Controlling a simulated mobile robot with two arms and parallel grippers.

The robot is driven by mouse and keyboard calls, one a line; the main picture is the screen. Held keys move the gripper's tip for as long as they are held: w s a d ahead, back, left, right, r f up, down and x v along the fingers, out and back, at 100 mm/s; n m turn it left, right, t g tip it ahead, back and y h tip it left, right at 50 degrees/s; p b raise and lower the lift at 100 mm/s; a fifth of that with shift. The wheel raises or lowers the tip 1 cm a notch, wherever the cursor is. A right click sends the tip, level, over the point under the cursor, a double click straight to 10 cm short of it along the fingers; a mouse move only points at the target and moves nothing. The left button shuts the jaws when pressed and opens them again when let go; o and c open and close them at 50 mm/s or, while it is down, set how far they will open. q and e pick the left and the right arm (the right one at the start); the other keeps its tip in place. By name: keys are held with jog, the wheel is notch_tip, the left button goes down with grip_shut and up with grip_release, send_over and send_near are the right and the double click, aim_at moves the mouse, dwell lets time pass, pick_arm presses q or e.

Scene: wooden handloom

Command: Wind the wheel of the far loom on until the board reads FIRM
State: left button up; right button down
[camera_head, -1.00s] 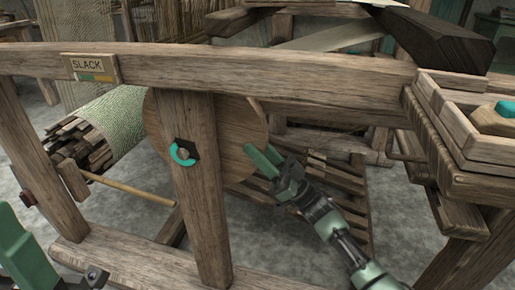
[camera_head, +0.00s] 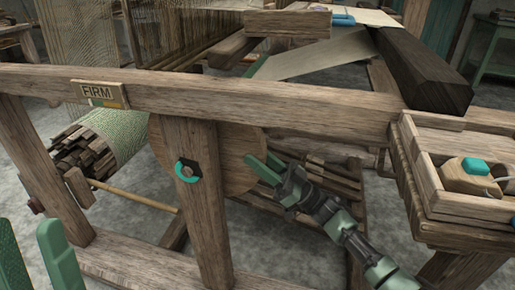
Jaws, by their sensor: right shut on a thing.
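The board (camera_head: 98,93) on the loom's top rail reads FIRM. A coloured strip shows below the word. The round wooden wheel (camera_head: 232,150) sits behind the front post, which hides part of it. My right gripper (camera_head: 268,166) is at the wheel's right edge, shut on the wheel's rim; the exact contact is hard to see. My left gripper (camera_head: 28,226) is at the lower left, its green fingers apart with nothing between them, away from the wheel.
A roll of pale green cloth (camera_head: 118,132) lies left of the post (camera_head: 196,190), which bears a dark and teal fitting (camera_head: 187,171). A wooden tray (camera_head: 465,205) on the right holds a teal-topped wooden piece (camera_head: 470,175). Slatted wood lies behind my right arm.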

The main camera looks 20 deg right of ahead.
jog(key=shift+r+p, duration=0.65)
jog(key=shift+p, duration=0.25)
jog(key=shift+r+g+h+p, duration=0.25)
jog(key=shift+h+p, duration=0.25)
jog(key=shift+p, duration=0.35)
jog(key=shift+f, duration=0.1)
pick_arm(q)
jog(key=w+d+f+g+y, duration=0.1)
jog(key=w+f+g+y, duration=0.2)
jog(key=w+f+g, duration=0.5)
jog(key=w, duration=0.3)
jog(key=shift+d+f+g, duration=0.3)
jog(key=shift+g, duration=0.1)
pick_arm(e)
jog(key=c, duration=1)
grip_release()
jog(key=shift+f, duration=0.1)
jog(key=v, duration=0.7)
jog(key=shift+s+d+f+p, duration=0.15)
jog(key=shift+d+p, duration=0.15)
jog(key=shift+p, duration=0.05)
pick_arm(q)
jog(key=f, duration=0.1)
jog(key=w+f+g, duration=0.1)
jog(key=shift+a+f+g+y, duration=0.1)
jog(key=shift+f+g+y, duration=0.2)
jog(key=shift+f+y, duration=0.1)
